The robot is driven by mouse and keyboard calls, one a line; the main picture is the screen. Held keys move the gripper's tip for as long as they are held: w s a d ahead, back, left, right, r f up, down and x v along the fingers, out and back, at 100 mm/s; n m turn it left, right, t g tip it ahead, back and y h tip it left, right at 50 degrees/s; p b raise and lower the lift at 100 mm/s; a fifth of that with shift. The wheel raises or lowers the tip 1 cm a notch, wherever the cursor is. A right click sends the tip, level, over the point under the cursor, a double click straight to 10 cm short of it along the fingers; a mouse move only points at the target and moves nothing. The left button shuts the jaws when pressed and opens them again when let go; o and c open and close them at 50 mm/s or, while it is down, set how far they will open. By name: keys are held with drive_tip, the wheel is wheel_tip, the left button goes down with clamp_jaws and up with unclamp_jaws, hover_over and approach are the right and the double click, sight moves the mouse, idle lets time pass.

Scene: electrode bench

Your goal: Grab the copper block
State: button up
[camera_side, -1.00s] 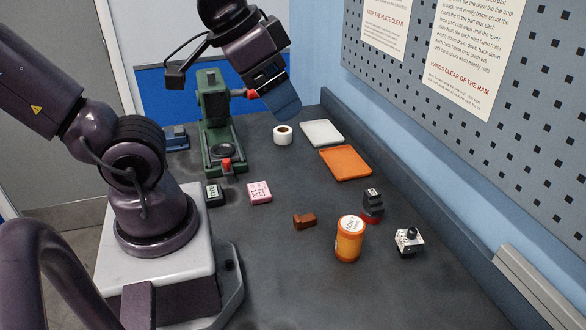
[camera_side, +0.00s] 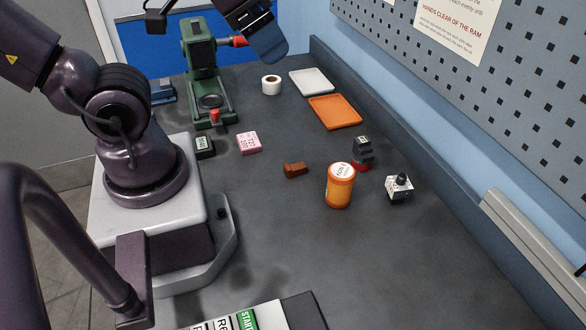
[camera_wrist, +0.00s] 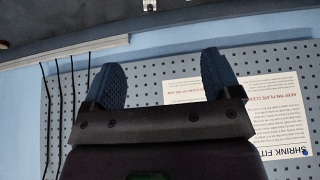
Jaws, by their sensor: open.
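The copper block (camera_side: 295,170) is a small reddish-brown stepped piece lying on the dark bench in the side view, left of an orange jar. My gripper (camera_side: 268,42) is high at the top of the side view, beyond the block and well apart from it, with a blue finger showing. In the wrist view my gripper (camera_wrist: 163,75) has its two dark blue fingers spread wide with nothing between them. The wrist view faces the pegboard, and the block is not in it.
An orange jar (camera_side: 339,186), a black-and-red piece (camera_side: 362,152) and a white block with a black knob (camera_side: 399,189) stand right of the copper block. A pink box (camera_side: 248,142), green press (camera_side: 203,75), tape roll (camera_side: 271,85) and orange tray (camera_side: 335,111) lie farther back. The front bench is mostly clear.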

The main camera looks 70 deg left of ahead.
drive_tip(key=shift+d+f, duration=0.1)
drive_tip(key=n+g, duration=0.6)
drive_tip(key=n, duration=1.3)
hover_over(295, 164)
wheel_tip(295, 164, down, 22)
drive_tip(key=f, duration=0.4)
drive_tip(key=s+f, duration=0.1)
drive_tip(key=f, duration=0.2)
drive_tip(key=shift+w+f, duration=0.2)
drive_tip(key=shift+f, duration=1.25)
drive_tip(key=shift+w+f, duration=0.2)
drive_tip(key=shift+f, duration=1.25)
drive_tip(key=c, duration=1.2)
drive_tip(key=shift+o, duration=0.2)
